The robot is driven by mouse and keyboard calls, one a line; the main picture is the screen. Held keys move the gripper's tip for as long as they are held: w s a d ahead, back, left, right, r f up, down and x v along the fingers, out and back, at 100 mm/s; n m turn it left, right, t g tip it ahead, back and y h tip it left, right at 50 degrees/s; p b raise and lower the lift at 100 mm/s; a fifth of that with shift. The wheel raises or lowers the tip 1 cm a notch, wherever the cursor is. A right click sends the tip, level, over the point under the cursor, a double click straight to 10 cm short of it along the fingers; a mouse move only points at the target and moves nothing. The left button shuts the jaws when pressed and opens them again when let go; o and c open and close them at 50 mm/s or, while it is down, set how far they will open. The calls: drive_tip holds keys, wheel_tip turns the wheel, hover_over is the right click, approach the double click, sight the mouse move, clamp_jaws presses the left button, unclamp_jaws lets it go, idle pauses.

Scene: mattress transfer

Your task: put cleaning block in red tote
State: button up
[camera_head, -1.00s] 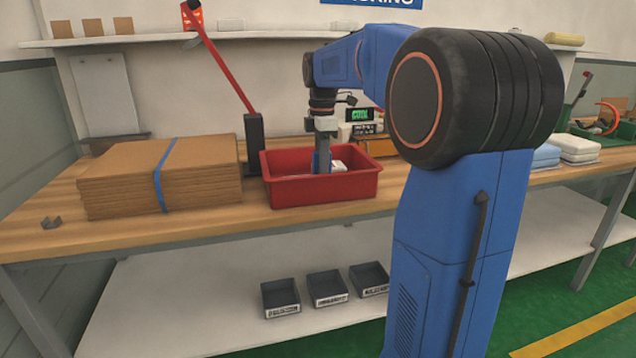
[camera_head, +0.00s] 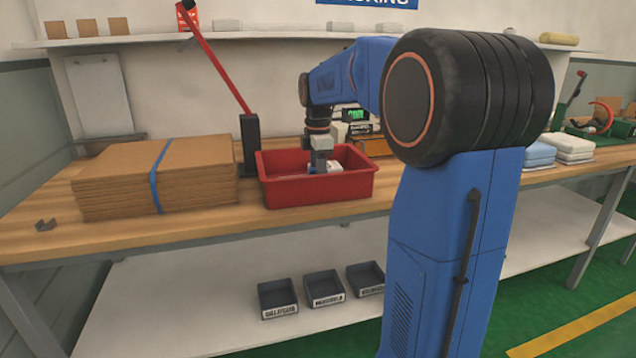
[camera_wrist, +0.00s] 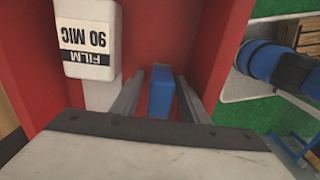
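The red tote (camera_head: 320,192) stands on the wooden bench; its red floor and wall also show in the wrist view (camera_wrist: 205,30). A small blue block (camera_wrist: 160,92), apparently the cleaning block, is inside the tote; in the head view its blue (camera_head: 311,169) shows just below my gripper. My gripper (camera_head: 321,168) points down into the tote. In the wrist view my two fingers (camera_wrist: 160,78) stand on either side of the blue block, with narrow gaps showing, so the gripper looks open around it. The block's underside is hidden.
A white box marked FILM 90 MIC (camera_wrist: 88,40) is also in the tote. A strapped cardboard stack (camera_head: 150,178) stands left of the tote, a red lever on a dark post (camera_head: 250,140) behind it. White and blue folded pieces (camera_head: 572,145) lie to the right.

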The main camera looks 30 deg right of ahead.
drive_tip(key=shift+r, duration=0.1)
wheel_tip(320, 180, up, 12)
drive_tip(key=shift+r, duration=0.1)
drive_tip(key=s+a+f+m+t, duration=0.1)
drive_tip(key=s+a+f+m, duration=0.3)
drive_tip(key=s+f, duration=0.3)
drive_tip(key=s+a+f+m+t, duration=0.2)
drive_tip(key=s+a+f+m, duration=0.3)
drive_tip(key=s+f, duration=0.3)
drive_tip(key=s+a+f+m+t, duration=0.1)
drive_tip(key=s+a+f+m, duration=0.4)
drive_tip(key=s, duration=0.9)
wheel_tip(320, 180, down, 3)
drive_tip(key=shift+s+a+r+t, duration=0.15)
drive_tip(key=shift+a+t, duration=0.25)
drive_tip(key=shift+a, duration=0.35)
